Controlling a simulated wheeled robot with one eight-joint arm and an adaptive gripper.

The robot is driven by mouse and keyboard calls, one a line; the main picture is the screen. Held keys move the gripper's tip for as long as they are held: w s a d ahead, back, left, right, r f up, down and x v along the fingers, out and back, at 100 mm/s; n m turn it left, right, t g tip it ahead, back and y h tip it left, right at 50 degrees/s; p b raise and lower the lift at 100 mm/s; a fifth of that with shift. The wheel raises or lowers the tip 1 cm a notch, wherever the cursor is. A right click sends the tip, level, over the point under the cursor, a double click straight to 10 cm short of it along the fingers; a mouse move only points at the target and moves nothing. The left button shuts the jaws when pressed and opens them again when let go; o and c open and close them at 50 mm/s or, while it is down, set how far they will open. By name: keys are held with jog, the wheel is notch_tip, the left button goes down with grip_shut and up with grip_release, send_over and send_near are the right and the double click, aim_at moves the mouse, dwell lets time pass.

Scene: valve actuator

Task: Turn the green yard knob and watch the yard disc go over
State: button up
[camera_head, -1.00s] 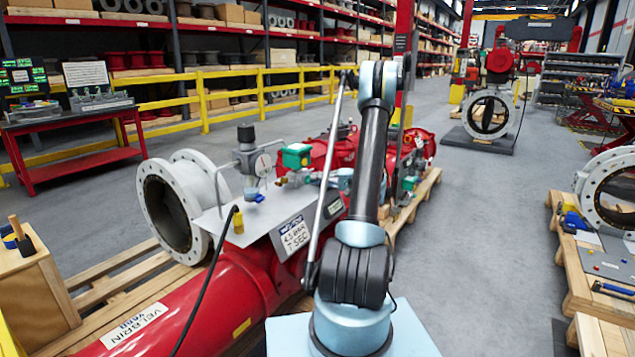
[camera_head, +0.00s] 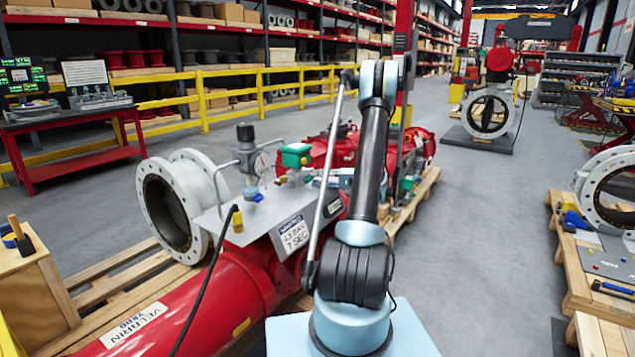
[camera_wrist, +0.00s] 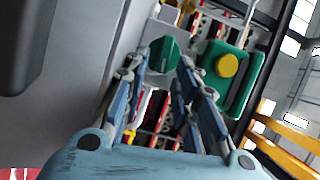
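The green knob (camera_wrist: 163,54) shows in the wrist view, just left of a green box with a round yellow disc (camera_wrist: 228,65) on its face. My gripper (camera_wrist: 165,64) has its two blue fingers apart, with the tips on either side of the knob. I cannot tell whether they touch it. In the head view my gripper is not clearly seen behind my arm. A green-topped box (camera_head: 296,155) stands there on the red actuator (camera_head: 215,300), left of my arm. I cannot make out the knob in that view.
A pressure regulator (camera_head: 247,160) and a grey plate with a paper label (camera_head: 294,233) sit left of my arm. A white flanged valve (camera_head: 170,215) stands behind the actuator. The floor between is clear.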

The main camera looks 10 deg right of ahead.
jog(key=v, duration=1.1)
jog(key=shift+d, duration=0.3)
